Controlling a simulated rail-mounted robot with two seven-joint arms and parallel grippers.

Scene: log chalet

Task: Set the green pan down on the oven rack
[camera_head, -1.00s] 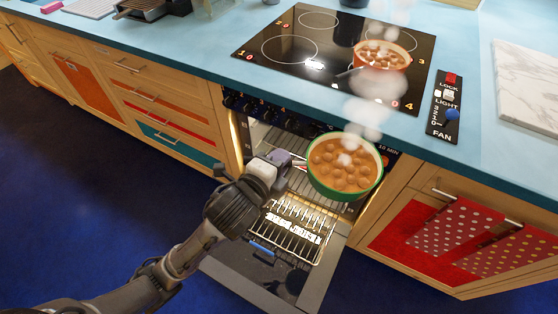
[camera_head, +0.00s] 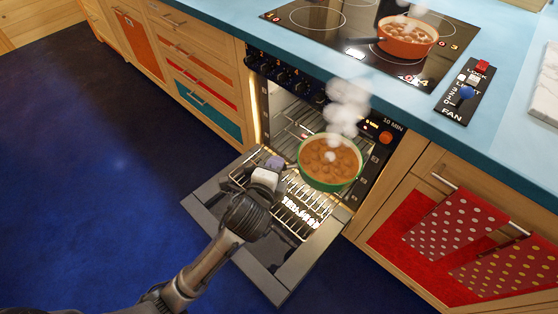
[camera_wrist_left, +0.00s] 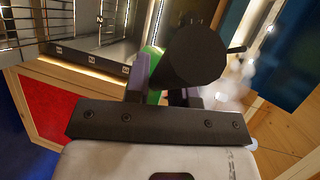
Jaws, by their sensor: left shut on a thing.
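The green pan (camera_head: 328,185), full of brown steaming food, is level in the head view, in front of the open oven and over the inner part of the pulled-out oven rack (camera_head: 301,217). I cannot tell how far it is above the rack. My left gripper (camera_head: 278,166) is shut on the pan's handle, to the left of the pan. In the left wrist view the dark round handle (camera_wrist_left: 194,55) sits between the purple fingers, with a bit of the green pan (camera_wrist_left: 153,66) behind it. The rack (camera_wrist_left: 42,22) shows at upper left there.
The oven door (camera_head: 232,236) is folded down under the rack. The oven's knob panel (camera_head: 290,78) and the blue counter edge lie above the opening. An orange pot (camera_head: 408,43) steams on the hob (camera_head: 345,20). Polka-dot towels (camera_head: 455,223) hang at right.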

